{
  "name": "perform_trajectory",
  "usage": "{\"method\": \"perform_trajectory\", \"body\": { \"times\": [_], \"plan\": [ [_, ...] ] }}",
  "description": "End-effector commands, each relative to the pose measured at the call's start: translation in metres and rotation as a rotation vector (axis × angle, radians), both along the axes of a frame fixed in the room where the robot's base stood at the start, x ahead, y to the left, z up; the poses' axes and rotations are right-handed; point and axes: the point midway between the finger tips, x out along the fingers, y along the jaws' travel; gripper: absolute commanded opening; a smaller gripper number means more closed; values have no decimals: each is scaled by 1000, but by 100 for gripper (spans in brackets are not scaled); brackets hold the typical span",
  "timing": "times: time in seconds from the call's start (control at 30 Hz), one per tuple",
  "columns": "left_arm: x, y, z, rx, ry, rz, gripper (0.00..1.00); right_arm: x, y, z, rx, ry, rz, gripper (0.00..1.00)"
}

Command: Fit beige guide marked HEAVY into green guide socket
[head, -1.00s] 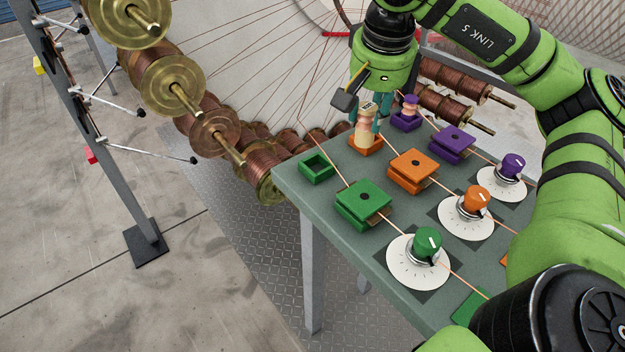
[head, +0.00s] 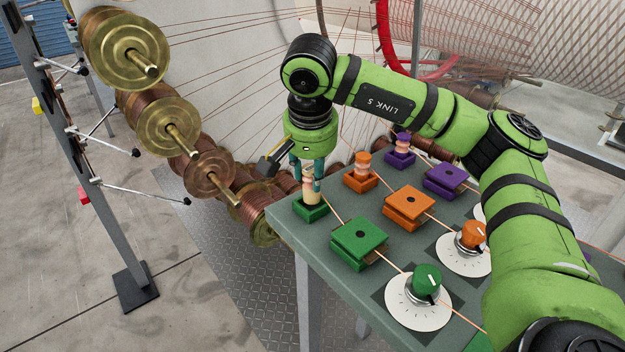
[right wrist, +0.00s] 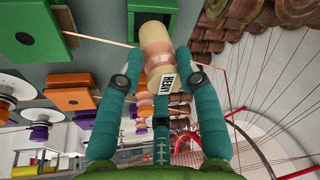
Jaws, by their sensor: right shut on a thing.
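The beige guide (head: 310,194) stands upright at the green guide socket (head: 311,212) on the table's far left corner. In the right wrist view the guide (right wrist: 153,45) shows its HEAVY label, and its far end meets the green socket (right wrist: 152,9). I cannot tell whether that end is inside the socket or just over it. My right gripper (head: 306,177) is above the socket, its teal fingers shut on the guide. The fingers also show on both sides of the guide in the right wrist view (right wrist: 161,88). My left gripper is not in view.
An orange socket (head: 361,184) with a guide and a purple socket (head: 402,160) with another stand to the right. A green block (head: 358,243), an orange block (head: 409,207) and dials stand nearer. Brass-ended spools (head: 126,49) line the left.

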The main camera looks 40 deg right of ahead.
Motion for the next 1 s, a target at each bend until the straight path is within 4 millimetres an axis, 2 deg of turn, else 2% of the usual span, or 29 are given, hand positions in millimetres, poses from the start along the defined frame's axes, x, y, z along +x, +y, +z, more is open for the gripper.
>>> {"method": "perform_trajectory", "body": {
  "times": [0.1,0.2,0.57,0.6,0.63,1.0],
  "plan": [
    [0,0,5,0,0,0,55,-1,-1,-18,-2,3,-1,0],
    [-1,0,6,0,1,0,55,-1,-1,-26,-1,2,-1,0],
    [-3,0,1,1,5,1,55,-1,-1,-31,0,1,-1,0],
    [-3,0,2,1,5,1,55,-1,-1,-30,-1,1,0,47],
    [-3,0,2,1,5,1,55,-1,-1,-30,-1,1,0,59],
    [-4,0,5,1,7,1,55,-1,-1,-27,-1,1,0,59]
  ]
}}
